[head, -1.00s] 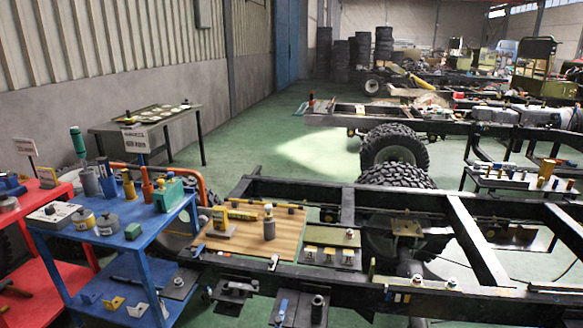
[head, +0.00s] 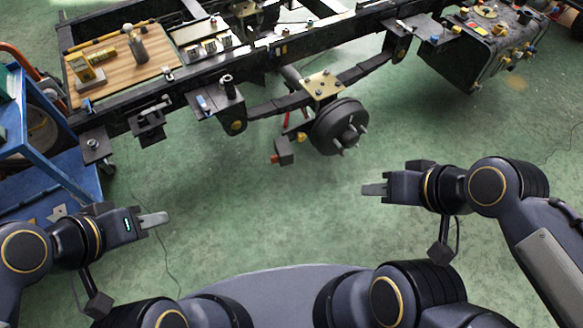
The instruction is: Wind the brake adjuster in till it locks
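A dark brake drum (head: 340,127) with several studs on its face hangs under the chassis frame (head: 190,92). A small brass-coloured part (head: 302,137), a red rod (head: 287,121) and a dark block with an orange end (head: 283,151) sit left of the drum. I cannot tell which of these is the brake adjuster. My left gripper (head: 158,219) is over the floor at lower left, well away from the drum. My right gripper (head: 372,189) is below and right of the drum, apart from it. Both seem empty; their finger gaps cannot be made out.
A wooden board (head: 115,72) with tools lies on the frame at upper left. A blue cart (head: 50,150) stands at the left edge. A dark tank (head: 490,45) with coloured fittings is at upper right. The green floor (head: 240,200) between my arms and the frame is clear.

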